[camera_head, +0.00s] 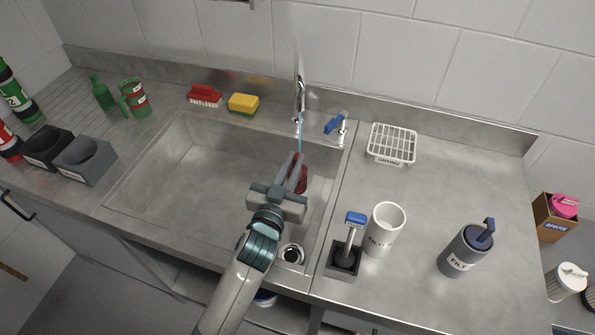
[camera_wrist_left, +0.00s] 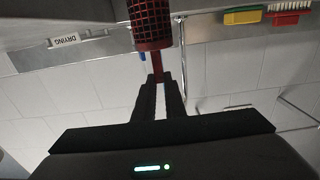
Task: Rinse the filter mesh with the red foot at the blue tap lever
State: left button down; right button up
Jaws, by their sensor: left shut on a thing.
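My left gripper (camera_head: 297,162) is over the right part of the sink (camera_head: 190,170), below the tap (camera_head: 300,92). It is shut on the filter mesh with the red foot (camera_head: 301,180), partly hidden by the fingers. In the left wrist view the fingers (camera_wrist_left: 158,82) grip a narrow red part below the dark mesh cylinder (camera_wrist_left: 150,22). A thin blue stream (camera_head: 301,135) runs from the spout down to the gripper and mesh. The blue tap lever (camera_head: 336,121) is right of the tap, on the sink's back edge. My right gripper is out of view.
A red brush (camera_head: 205,95) and yellow sponge (camera_head: 243,103) lie behind the sink. Right of it stand a white drying rack (camera_head: 392,144), a white filter cup (camera_head: 385,228), a blue-handled tool in a dark holder (camera_head: 344,258) and a grey canister (camera_head: 463,252). Grey bins (camera_head: 86,158) stand left.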

pick_arm(q)
jog(key=s+p, duration=0.1)
jog(key=s, duration=0.5)
jog(key=shift+a, duration=0.2)
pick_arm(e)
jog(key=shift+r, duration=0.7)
pick_arm(q)
jog(key=shift+s, duration=0.1)
dwell(1.0)
jog(key=s+r+p, duration=0.4)
jog(key=s, duration=0.1)
jog(key=shift+p, duration=0.4)
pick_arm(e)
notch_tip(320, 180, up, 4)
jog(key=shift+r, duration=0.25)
pick_arm(q)
jog(key=shift+a, duration=0.1)
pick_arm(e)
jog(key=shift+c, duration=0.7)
